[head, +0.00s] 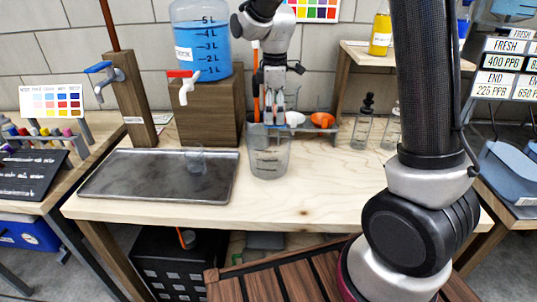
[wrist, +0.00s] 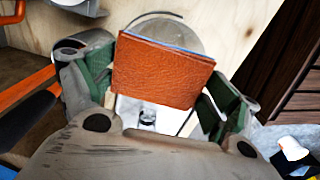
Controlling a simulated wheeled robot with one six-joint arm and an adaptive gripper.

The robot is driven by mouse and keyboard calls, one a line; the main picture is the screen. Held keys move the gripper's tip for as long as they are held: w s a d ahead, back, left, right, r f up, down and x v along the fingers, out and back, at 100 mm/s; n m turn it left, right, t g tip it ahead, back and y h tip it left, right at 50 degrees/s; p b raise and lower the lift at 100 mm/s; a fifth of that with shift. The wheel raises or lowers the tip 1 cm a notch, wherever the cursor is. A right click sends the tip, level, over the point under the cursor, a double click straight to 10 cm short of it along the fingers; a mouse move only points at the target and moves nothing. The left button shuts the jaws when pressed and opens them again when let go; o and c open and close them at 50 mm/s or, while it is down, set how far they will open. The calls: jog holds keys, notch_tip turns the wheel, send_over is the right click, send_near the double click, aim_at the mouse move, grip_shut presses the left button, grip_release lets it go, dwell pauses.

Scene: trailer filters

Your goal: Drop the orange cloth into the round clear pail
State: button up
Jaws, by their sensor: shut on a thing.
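The orange cloth (wrist: 160,75) shows in the wrist view as a flat, textured square with a thin blue edge, between the green-padded fingers of my gripper (wrist: 158,92). My gripper is shut on it. In the head view my gripper (head: 272,112) points down just above the round clear pail (head: 269,163), which stands on the light wooden bench. The cloth is hard to make out there. In the wrist view the pail's pale round rim (wrist: 188,37) shows behind the cloth, which hides much of it.
A rack tray (head: 312,132) with a white and an orange item stands behind the pail. A metal tray (head: 150,178) holds a small clear cup to the left. A blue-filled tank (head: 203,45) stands on a wooden block. Glass bottles (head: 363,125) stand right. The bench front is clear.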

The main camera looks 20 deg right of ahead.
jog(key=o, duration=1)
jog(key=shift+o, duration=0.2)
notch_tip(320, 180, up, 12)
